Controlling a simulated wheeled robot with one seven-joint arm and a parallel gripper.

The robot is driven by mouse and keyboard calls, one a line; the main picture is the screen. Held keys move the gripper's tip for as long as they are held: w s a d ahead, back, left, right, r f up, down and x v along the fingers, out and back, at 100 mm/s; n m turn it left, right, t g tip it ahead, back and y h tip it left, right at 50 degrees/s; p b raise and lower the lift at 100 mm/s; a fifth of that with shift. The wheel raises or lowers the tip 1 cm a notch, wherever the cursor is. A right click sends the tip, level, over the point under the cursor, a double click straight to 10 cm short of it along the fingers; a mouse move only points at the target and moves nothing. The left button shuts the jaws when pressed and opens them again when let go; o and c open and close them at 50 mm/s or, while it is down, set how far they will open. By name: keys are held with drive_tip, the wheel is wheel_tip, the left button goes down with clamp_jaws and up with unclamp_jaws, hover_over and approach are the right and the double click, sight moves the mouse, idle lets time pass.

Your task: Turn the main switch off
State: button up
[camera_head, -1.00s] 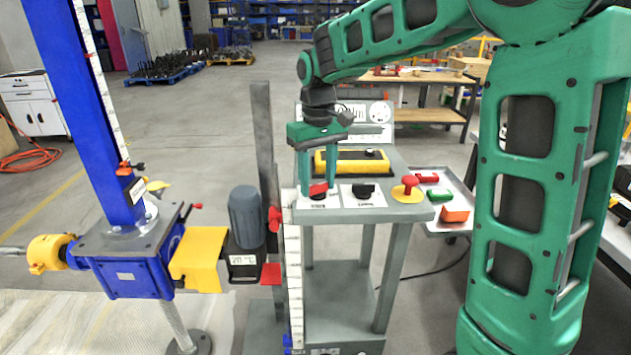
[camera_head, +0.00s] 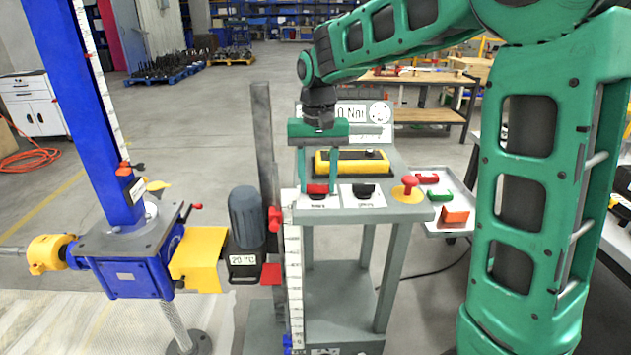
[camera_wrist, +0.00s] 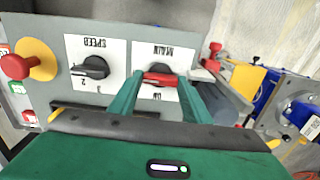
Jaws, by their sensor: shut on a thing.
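The main switch (camera_wrist: 158,79) is a red knob on a white plate marked MAIN, upside down in the wrist view. In the head view the red knob (camera_head: 318,189) sits at the front left of the grey panel (camera_head: 395,205). My gripper (camera_head: 317,187) comes down from above, with one green finger on each side of the knob. In the wrist view my gripper (camera_wrist: 159,82) is shut on the knob, whose bar lies crosswise between the fingertips. The fingers hide part of the lettering, so I cannot read the switch position for certain.
The black SPEED knob (camera_head: 363,191) is right beside the main switch. A red mushroom button (camera_head: 410,183) on a yellow base stands further right. A yellow box (camera_head: 350,162) lies behind. The blue screw jack (camera_head: 125,265) and a grey motor (camera_head: 246,218) stand at left.

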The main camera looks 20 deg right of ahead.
drive_tip(key=shift+w+r, duration=0.1)
drive_tip(key=shift+w, duration=0.05)
drive_tip(key=o, duration=1)
drive_tip(key=shift+o, duration=0.2)
drive_tip(key=shift+r, duration=3.9)
